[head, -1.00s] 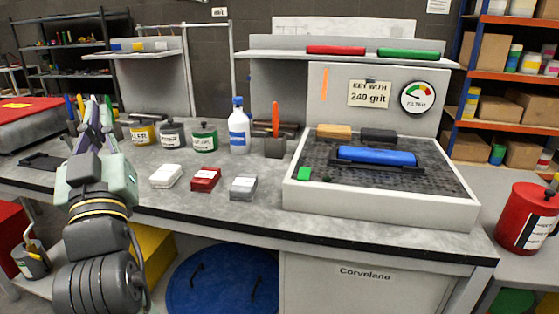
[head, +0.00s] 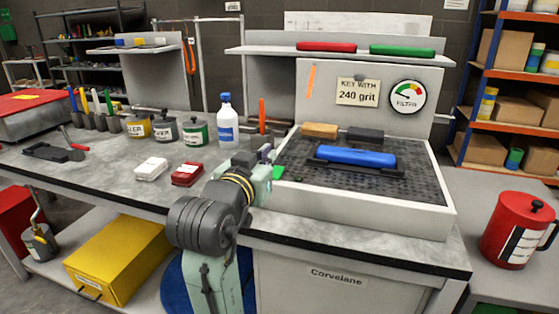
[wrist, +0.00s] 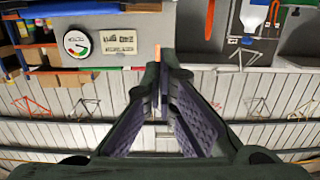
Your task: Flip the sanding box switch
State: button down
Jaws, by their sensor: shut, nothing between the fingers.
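The sanding box (head: 352,208) is a light grey tray with a dark perforated bed on the right of the bench, with an upright grey back panel (head: 325,106). I cannot single out its switch. A narrow orange strip (head: 310,78) is on that panel, left of the sign; in the wrist view it (wrist: 157,52) appears just beyond my fingertips. My gripper (head: 267,152) is shut and empty at the box's left edge, partly hidden by my wrist. In the wrist view, its fingertips (wrist: 166,72) point toward the panel, seen upside down.
A white bottle (head: 228,122), green-labelled can (head: 195,132), white box (head: 151,168) and red box (head: 187,173) stand left of my arm. A red canister (head: 516,230) is far right.

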jog(key=p, duration=0.1)
send_over(279, 172)
jog(key=s, duration=0.2)
jog(key=shift+a+f, duration=0.15)
jog(key=shift+a, duration=0.15)
jog(key=f, duration=0.3)
jog(key=shift+w+d+f+p, duration=0.1)
jog(key=shift+w+d+p, duration=0.05)
jog(key=shift+w+p, duration=0.2)
jog(key=shift+f, duration=0.5)
jog(key=shift+w+f, duration=0.15)
jog(key=shift+f, duration=0.05)
jog(key=shift+w+d, duration=0.2)
jog(key=shift+w, duration=0.35)
